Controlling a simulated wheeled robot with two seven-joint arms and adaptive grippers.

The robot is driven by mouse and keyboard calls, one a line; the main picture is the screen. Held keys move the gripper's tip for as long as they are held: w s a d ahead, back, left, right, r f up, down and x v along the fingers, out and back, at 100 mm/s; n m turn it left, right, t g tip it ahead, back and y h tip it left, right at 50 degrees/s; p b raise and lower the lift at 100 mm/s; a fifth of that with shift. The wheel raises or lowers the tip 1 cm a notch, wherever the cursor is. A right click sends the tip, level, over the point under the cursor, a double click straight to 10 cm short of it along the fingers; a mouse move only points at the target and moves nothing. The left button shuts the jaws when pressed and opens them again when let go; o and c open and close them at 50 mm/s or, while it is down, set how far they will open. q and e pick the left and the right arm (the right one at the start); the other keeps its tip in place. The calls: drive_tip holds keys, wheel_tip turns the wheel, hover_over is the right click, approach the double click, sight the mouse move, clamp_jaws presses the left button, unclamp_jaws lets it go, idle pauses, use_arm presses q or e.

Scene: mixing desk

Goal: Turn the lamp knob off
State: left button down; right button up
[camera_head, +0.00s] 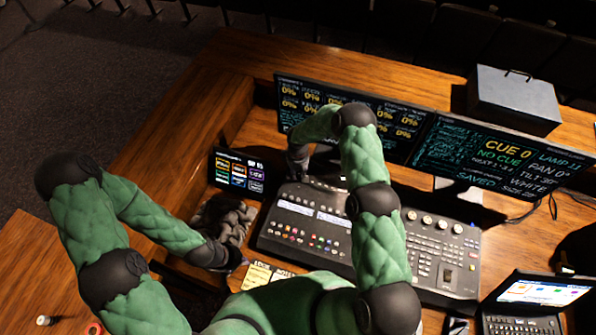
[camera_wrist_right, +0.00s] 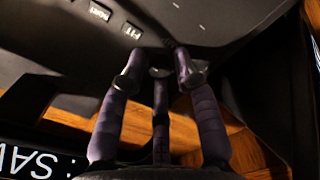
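The grey mixing desk (camera_head: 416,275) stands on the wooden table, with its buttons and round knobs facing up. My right gripper (camera_head: 299,172) is at the desk's back left edge, mostly hidden by its own forearm. In the right wrist view its purple fingers (camera_wrist_right: 160,73) are spread apart at the dark panel (camera_wrist_right: 215,20), close to small white labels (camera_wrist_right: 115,20). I see nothing clearly held between them, and cannot tell whether they touch the panel. I cannot make out the lamp knob. My left gripper (camera_head: 236,262) is low beside the desk's left side, its fingers unclear.
Two monitors (camera_head: 500,155) stand behind the desk, close to my right forearm. A small touchscreen (camera_head: 238,172) and a dark coiled bundle (camera_head: 227,218) are to the left. A grey box (camera_head: 513,98) is at the back right, and a laptop (camera_head: 535,292) at the front right.

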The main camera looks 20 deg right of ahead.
clamp_jaws()
drive_tip(key=shift+w+f+n+b, duration=0.15)
drive_tip(key=shift+n+b, duration=0.55)
drive_tip(key=shift+b, duration=0.5)
drive_tip(key=shift+n+b, duration=0.8)
drive_tip(key=shift+n, duration=0.1)
unclamp_jaws()
drive_tip(key=shift+r, duration=0.2)
